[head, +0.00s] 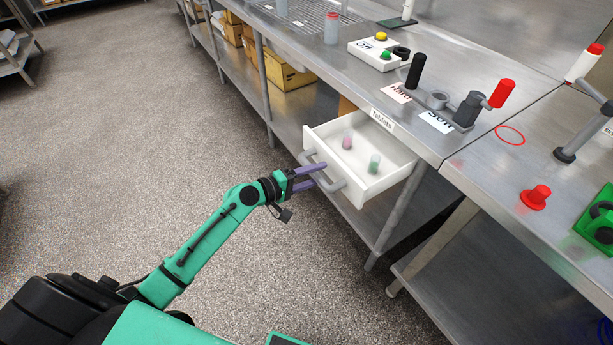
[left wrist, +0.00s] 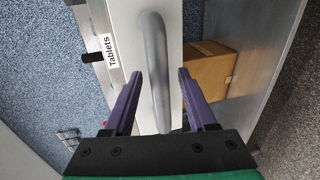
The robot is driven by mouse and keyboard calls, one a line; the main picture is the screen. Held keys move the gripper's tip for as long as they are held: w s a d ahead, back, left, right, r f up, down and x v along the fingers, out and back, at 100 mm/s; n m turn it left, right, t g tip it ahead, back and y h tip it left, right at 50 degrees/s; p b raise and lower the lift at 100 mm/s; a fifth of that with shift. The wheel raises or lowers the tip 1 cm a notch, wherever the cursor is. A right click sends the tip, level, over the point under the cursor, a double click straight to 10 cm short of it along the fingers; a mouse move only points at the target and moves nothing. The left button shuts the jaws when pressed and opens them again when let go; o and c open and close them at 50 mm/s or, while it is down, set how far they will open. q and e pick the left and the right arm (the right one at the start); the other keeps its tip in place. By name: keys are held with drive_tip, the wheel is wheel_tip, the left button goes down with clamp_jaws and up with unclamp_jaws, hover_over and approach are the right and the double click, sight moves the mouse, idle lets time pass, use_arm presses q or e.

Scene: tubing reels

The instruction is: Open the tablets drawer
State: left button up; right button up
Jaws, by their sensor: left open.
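The white tablets drawer (head: 376,187) stands pulled out from under the steel bench, beneath the label "Tablets" (head: 382,120). Inside it are a small container with pink contents (head: 347,139) and one with green contents (head: 374,164). Its grey bar handle (head: 322,172) is on the front face. My left gripper (head: 318,174) is open at the handle. In the left wrist view the handle (left wrist: 156,70) lies between the two purple fingers (left wrist: 158,98), with gaps on both sides. My right gripper is not in view.
The bench top (head: 440,150) carries a white button box (head: 378,50), a black lever (head: 415,72) and a red-handled lever (head: 500,93). A red knob (head: 535,197) is on the right bench. The floor at left is clear.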

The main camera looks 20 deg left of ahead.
use_arm(q)
drive_tip(key=b+v, duration=0.2)
drive_tip(key=v, duration=1.2)
drive_tip(key=shift+s+b, duration=0.2)
drive_tip(key=shift+b, duration=0.2)
drive_tip(key=shift+a, duration=0.1)
